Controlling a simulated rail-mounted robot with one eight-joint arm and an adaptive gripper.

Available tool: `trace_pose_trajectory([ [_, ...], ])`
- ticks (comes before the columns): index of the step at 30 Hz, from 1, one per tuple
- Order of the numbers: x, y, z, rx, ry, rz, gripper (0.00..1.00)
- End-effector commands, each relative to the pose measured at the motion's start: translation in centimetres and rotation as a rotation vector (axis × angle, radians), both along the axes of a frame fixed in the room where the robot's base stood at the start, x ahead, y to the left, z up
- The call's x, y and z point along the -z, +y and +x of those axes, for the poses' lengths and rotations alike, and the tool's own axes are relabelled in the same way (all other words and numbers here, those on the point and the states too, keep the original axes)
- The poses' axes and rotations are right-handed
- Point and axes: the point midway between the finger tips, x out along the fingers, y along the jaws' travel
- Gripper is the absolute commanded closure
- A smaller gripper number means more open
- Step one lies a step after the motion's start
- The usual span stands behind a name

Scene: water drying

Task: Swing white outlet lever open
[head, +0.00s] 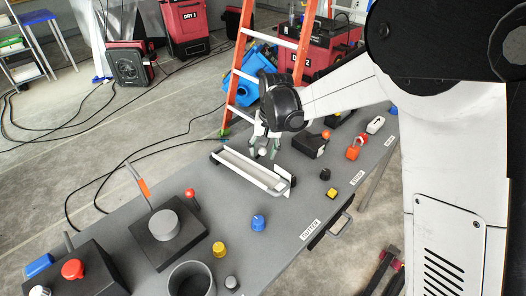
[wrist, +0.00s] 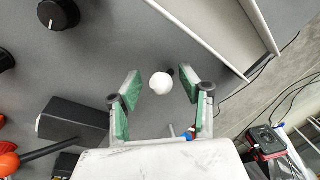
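The white ball knob of the outlet lever (wrist: 161,83) sits between my gripper's two green-padded fingers in the wrist view, with a visible gap on each side. A small dark part shows just behind the ball; the rest of the lever is hidden or too small to tell. In the head view the white ball (head: 262,152) shows just below my gripper (head: 263,147), beside the white gutter (head: 248,170). My gripper (wrist: 161,100) is open and holds nothing. Whether the ball is level with the fingertips or a little beyond them, I cannot tell.
The gutter's edge (wrist: 203,42) runs close to the fingers at upper right in the wrist view. A dark box (wrist: 75,120) stands to the left, with an orange ball lever (wrist: 8,163) nearby. A black knob (wrist: 57,13) is at upper left. Bare grey table lies between them.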

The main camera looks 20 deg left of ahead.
Motion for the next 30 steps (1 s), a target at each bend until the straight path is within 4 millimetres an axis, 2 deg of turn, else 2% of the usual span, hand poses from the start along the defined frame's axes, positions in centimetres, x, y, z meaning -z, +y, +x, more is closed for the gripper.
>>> trace_pose_trajectory([
  [5, -0.8, -0.1, 0.0, 0.0, 0.0, 0.0, 0.61],
  [8, -2.1, -0.3, -0.1, 0.0, 0.0, 0.0, 0.61],
  [15, -6.8, -1.0, -0.2, 0.0, 0.0, 0.0, 0.61],
  [21, -10.0, -1.6, -0.3, 0.0, 0.0, 0.0, 0.61],
  [25, -11.3, -1.8, -0.3, 0.0, 0.0, 0.0, 0.61],
  [30, -11.9, -1.8, -0.3, 0.0, 0.0, 0.0, 0.61],
])
